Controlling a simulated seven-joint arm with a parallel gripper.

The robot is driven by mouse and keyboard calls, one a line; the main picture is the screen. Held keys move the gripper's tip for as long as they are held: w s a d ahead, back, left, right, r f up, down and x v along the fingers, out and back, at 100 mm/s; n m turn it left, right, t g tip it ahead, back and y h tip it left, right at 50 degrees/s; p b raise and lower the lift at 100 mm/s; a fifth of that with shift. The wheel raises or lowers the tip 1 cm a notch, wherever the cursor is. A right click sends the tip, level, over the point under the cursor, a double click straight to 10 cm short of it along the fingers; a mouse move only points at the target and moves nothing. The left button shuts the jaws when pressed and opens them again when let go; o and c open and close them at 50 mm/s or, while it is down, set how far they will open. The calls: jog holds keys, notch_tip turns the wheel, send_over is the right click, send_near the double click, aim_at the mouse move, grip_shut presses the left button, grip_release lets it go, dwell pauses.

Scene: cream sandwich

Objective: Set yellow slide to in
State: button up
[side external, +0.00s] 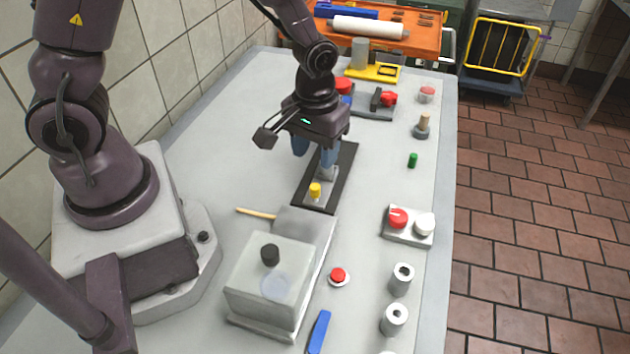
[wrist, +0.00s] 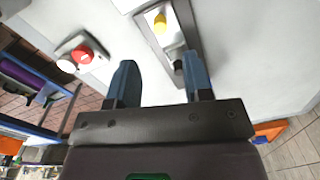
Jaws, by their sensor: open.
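The yellow slide knob (side external: 315,189) sits on a light plate near the front end of a long dark base (side external: 343,165). It also shows near the top of the wrist view (wrist: 160,22), ahead of my fingers. A grey block (side external: 327,172) stands just behind the knob on the same base. My gripper (side external: 314,153) is above the back part of the base, behind the knob, with its blue fingers pointing down. In the wrist view my gripper (wrist: 160,62) is open, with nothing between the fingers. Its right finger overlaps the end of the base there.
A grey box with a black knob (side external: 270,254) stands in front of the base. A red and white button unit (side external: 408,224) and a green peg (side external: 412,160) are to the right. A red-handled fixture (side external: 385,98) is behind. Bare tabletop lies left of the base.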

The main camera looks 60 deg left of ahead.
aim_at(315, 186)
notch_tip(315, 186, down, 8)
jog(key=shift+f, duration=0.1)
dwell(0.4)
